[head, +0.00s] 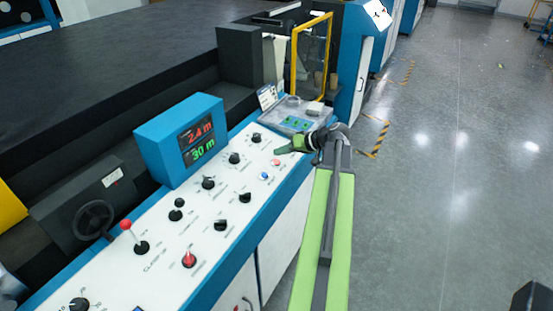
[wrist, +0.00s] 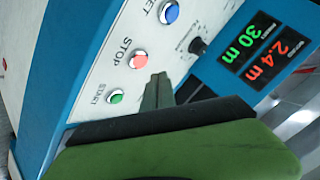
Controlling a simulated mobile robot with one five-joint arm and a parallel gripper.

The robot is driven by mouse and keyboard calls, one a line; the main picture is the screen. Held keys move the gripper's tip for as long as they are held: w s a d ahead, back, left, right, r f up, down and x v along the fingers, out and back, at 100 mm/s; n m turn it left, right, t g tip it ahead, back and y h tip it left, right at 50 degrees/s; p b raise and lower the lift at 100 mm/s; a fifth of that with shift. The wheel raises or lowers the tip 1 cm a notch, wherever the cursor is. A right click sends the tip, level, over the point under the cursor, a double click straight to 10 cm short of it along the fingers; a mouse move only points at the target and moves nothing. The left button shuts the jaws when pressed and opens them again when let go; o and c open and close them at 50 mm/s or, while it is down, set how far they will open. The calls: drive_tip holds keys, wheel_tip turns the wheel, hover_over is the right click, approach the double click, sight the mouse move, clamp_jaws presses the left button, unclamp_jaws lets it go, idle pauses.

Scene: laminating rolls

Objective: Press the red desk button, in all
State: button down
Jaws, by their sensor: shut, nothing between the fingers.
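The red button (wrist: 138,60), marked STOP, sits in a silver ring on the white desk panel in the wrist view. It also shows as a small red dot in the head view (head: 275,162). My gripper (wrist: 158,80) is shut and empty, its tips just beside the red button at its lower right in the wrist view. In the head view my gripper (head: 282,150) reaches over the panel's right edge, just above the red button. The tips appear apart from the button; their height above the panel is hard to tell.
A blue button (wrist: 169,12) and a green START button (wrist: 116,97) flank the red one. A black knob (wrist: 198,46) is close by. A blue display box (head: 180,140) stands on the desk, with several knobs and a red-topped lever (head: 126,226). Open floor (head: 430,200) lies right.

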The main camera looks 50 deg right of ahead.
drive_tip(key=r, duration=0.1)
drive_tip(key=r+p, duration=0.2)
drive_tip(key=shift+s+r, duration=0.2)
drive_tip(key=shift+s, duration=0.05)
idle(0.6)
